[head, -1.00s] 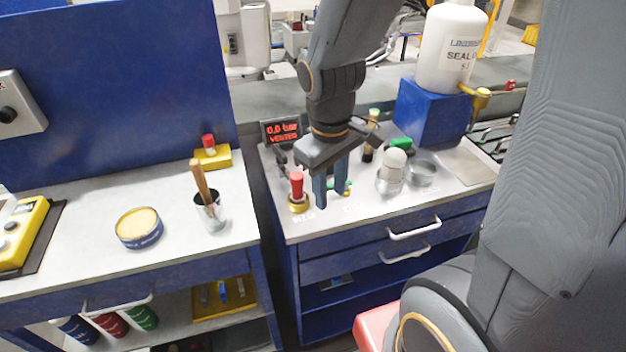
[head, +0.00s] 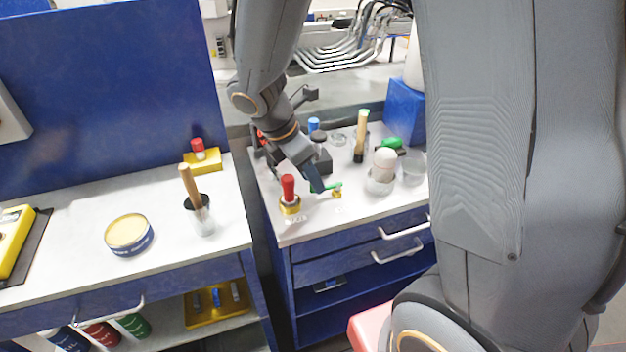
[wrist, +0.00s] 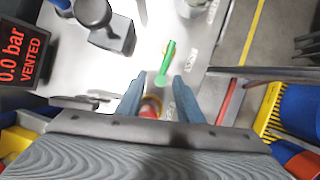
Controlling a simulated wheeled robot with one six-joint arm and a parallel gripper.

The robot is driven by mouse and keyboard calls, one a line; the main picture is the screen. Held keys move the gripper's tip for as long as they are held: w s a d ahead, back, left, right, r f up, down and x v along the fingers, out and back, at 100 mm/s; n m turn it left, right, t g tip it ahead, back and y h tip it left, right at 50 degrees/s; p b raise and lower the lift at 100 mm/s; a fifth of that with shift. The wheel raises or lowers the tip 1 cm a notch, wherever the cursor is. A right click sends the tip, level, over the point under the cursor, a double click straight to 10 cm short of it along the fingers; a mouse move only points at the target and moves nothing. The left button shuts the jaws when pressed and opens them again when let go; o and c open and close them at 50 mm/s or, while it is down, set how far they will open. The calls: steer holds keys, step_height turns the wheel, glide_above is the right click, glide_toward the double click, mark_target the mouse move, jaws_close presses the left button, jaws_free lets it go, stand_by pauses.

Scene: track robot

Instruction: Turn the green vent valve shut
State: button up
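The green vent valve handle (head: 326,187) sits on a small brass fitting on the right bench top, beside my gripper's fingers. In the wrist view the green handle (wrist: 167,62) is a slim bar, with its near end in line with the gap between my fingertips. My gripper (wrist: 159,80) is open, with a finger on either side of that gap and nothing visibly clamped. It also shows in the head view (head: 320,188), tilted down close to the handle. I cannot tell whether a finger touches the handle.
A red-capped brass valve (head: 288,190) stands just left of the handle; in the wrist view it (wrist: 150,107) shows between my fingers. A display (wrist: 22,55) reads "0.0 bar VENTED". A white-domed jar (head: 382,172) and a brush (head: 361,135) stand to the right.

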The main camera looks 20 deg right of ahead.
steer(key=shift+x, duration=0.9)
steer(key=shift+c, duration=0.4)
jaws_close()
